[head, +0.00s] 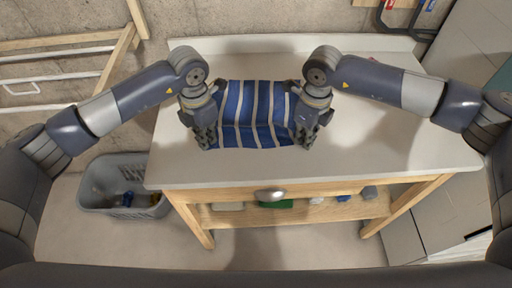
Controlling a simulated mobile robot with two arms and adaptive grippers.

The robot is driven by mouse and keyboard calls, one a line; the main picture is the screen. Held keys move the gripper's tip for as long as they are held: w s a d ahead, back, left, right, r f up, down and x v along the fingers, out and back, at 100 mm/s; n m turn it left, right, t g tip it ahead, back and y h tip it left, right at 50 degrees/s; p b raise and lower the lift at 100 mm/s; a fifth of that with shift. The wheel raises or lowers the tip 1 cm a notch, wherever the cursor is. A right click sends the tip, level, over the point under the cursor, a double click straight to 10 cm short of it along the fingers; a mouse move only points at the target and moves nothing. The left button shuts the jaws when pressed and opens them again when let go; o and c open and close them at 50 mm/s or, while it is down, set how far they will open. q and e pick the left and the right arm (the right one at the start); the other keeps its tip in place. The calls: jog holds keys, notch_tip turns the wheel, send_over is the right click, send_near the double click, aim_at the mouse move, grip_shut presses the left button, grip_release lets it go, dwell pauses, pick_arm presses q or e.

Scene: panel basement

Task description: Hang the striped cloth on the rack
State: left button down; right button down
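The striped cloth (255,112), blue with white stripes, is in the middle of the head view over the white tabletop, with a crease across its lower part. My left gripper (205,138) is at its left edge and my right gripper (303,136) is at its right edge. Both point down, close to or touching the cloth. Their fingertips are dark and small, so I cannot tell whether they are shut on it. The rack (62,77), a wooden frame with pale bars, is at the upper left, partly outside the view.
The white-topped table (380,157) has clear room on the right. A grey basket (100,192) with small items stands on the floor to its left. A lower shelf (335,210) holds several small objects. Pale cabinets (440,215) stand at the right.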

pick_arm(q)
jog(key=shift+r, duration=0.1)
dwell(0.7)
